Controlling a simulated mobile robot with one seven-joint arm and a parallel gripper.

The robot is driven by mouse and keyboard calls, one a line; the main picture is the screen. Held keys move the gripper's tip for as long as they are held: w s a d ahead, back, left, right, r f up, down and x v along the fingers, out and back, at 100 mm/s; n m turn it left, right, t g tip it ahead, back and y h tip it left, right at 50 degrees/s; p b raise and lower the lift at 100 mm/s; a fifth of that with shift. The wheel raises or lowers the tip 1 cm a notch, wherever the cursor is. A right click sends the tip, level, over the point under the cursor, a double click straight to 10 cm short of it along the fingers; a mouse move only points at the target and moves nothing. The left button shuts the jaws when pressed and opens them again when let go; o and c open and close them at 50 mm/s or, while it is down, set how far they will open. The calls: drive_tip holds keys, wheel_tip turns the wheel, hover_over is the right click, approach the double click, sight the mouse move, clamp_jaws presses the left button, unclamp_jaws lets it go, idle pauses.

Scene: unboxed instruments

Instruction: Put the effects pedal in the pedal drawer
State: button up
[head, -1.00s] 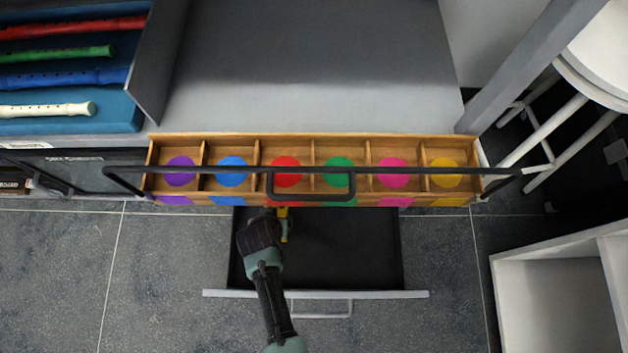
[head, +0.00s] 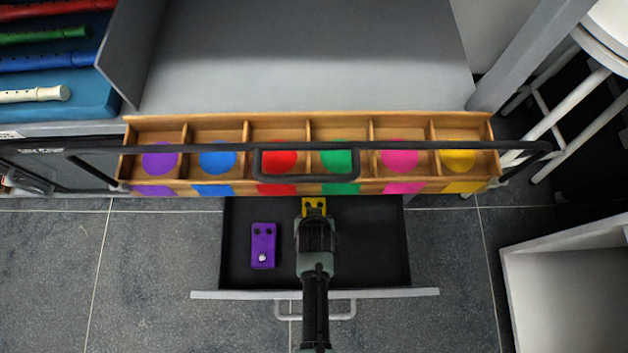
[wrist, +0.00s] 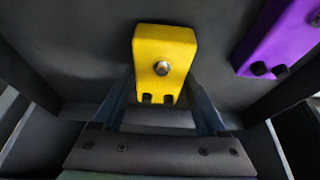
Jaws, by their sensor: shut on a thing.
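A yellow effects pedal (head: 314,206) shows at the tip of my gripper (head: 314,217), over the rear part of the open dark drawer (head: 370,245). In the wrist view the yellow pedal (wrist: 165,50), with a silver knob and two black knobs, sits between the two fingers of my gripper (wrist: 163,98), which is shut on it. A purple pedal (head: 263,245) lies in the drawer to the left of my gripper, apart from it; it also shows in the wrist view (wrist: 282,38). I cannot tell whether the yellow pedal touches the drawer floor.
A wooden tray (head: 308,122) with coloured discs in its compartments sits just above the drawer in the picture, with a dark bar (head: 400,147) across it. The drawer's right side is clear. A stool (head: 590,60) and a white shelf unit (head: 570,270) stand at the right.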

drive_tip(key=shift+f, duration=0.45)
drive_tip(key=shift+f, duration=0.15)
drive_tip(key=o, duration=1.6)
drive_tip(key=shift+r, duration=0.25)
drive_tip(key=p+v, duration=0.8)
drive_tip(key=v, duration=0.3)
drive_tip(key=shift+s+r, duration=0.25)
drive_tip(key=shift+r, duration=0.1)
